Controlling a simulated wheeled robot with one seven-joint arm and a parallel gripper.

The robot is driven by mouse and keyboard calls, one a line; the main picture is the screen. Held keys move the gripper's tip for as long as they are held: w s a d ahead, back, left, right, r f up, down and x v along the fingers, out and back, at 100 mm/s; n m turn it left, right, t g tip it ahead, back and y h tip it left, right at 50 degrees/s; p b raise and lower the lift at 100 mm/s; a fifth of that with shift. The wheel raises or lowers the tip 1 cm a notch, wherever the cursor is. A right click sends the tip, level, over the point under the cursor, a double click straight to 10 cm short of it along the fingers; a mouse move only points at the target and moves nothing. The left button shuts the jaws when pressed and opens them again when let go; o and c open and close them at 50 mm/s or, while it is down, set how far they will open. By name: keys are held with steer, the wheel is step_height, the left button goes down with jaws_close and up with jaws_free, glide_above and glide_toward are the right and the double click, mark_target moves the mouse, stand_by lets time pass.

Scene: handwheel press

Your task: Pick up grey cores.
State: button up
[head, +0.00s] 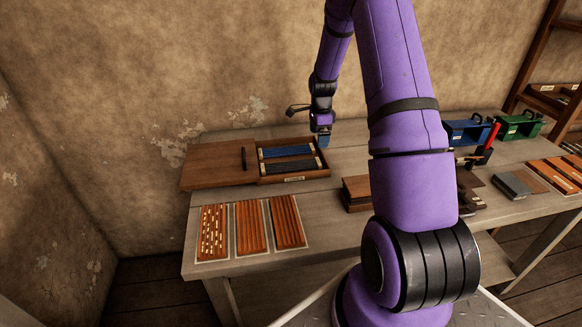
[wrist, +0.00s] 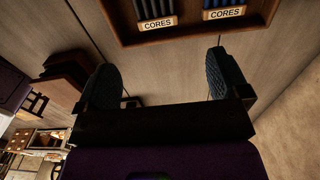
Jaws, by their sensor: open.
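The grey cores (head: 290,166) lie as a dark row in the front compartment of a shallow wooden box (head: 318,171). Blue cores (head: 287,151) lie in the compartment behind them. In the wrist view the grey cores (wrist: 153,9) are at the top edge, left of the blue cores (wrist: 222,3), each above a CORES label. My gripper (wrist: 164,80) is open with nothing between its fingers. In the head view my gripper (head: 323,140) is by the box's back right corner, apart from the cores. Its fingertips are too small to make out there.
A wooden lid (head: 215,173) with a dark handle lies left of the box. Three panels of strips, one of them the middle panel (head: 250,228), lie at the table's front left. A brown block (head: 356,193) stands right of the box. Blue (head: 467,131) and green bins (head: 519,126) stand far right.

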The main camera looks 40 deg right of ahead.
glide_above(318, 161)
step_height(318, 161, down, 5)
steer(key=shift+w+f, duration=0.1)
steer(key=shift+w, duration=0.05)
steer(key=shift+s+f, duration=0.15)
steer(key=shift+f, duration=1.15)
steer(key=shift+s+f, duration=0.1)
steer(key=shift+f, duration=1.2)
steer(key=shift+c, duration=0.4)
steer(key=c, duration=1)
